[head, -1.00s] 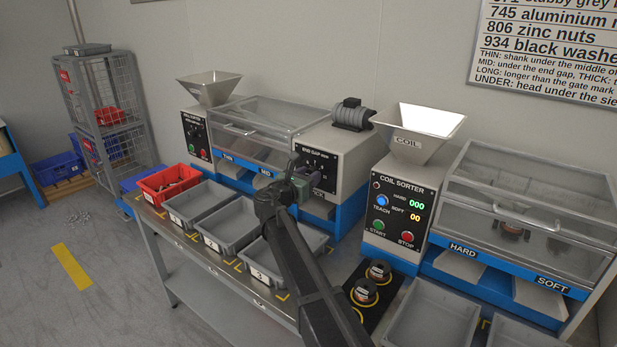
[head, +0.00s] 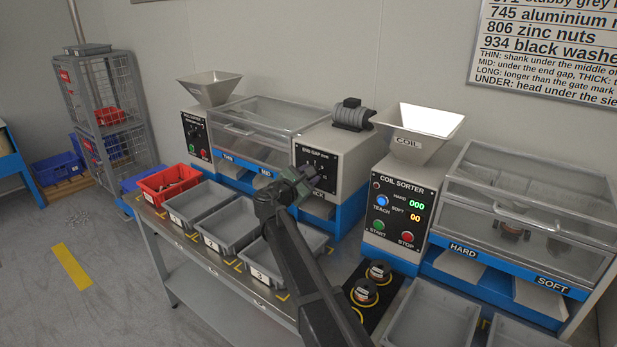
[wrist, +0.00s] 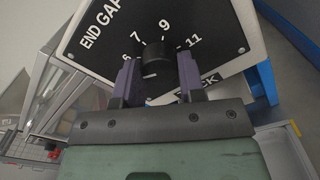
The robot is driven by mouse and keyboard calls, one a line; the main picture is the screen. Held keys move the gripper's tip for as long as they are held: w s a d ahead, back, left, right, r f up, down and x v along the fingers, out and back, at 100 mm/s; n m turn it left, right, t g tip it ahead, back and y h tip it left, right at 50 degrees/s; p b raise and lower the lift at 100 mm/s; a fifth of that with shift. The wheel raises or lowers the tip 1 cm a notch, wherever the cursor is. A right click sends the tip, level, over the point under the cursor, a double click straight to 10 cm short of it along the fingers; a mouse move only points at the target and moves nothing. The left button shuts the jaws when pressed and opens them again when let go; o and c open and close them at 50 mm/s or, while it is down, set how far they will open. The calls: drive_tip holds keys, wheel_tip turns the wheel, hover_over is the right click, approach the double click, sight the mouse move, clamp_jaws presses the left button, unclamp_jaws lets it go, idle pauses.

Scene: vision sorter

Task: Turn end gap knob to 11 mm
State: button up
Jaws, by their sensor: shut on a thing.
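The end gap knob (wrist: 156,64) is a small black round knob on the black END GAP panel (wrist: 100,45). Its dial has white numbers 6, 7, 9 and 11 around it. A pale mark shows on the knob, but I cannot tell which number it points to. My gripper (wrist: 160,72) has one purple finger on each side of the knob and is shut on it. In the head view my gripper (head: 305,182) is at the lower part of the END GAP panel (head: 315,160), tilted, and hides the knob.
Grey bins (head: 198,204) and a red bin (head: 170,184) stand on the bench below the panel. The coil sorter (head: 402,212) stands to the right. Two black round pieces (head: 365,291) sit on a dark plate near my arm.

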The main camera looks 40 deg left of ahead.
drive_tip(key=shift+d+r+m, duration=0.1)
drive_tip(key=shift+r+m, duration=0.05)
drive_tip(key=shift+m, duration=16.55)
drive_tip(key=o, duration=0.9)
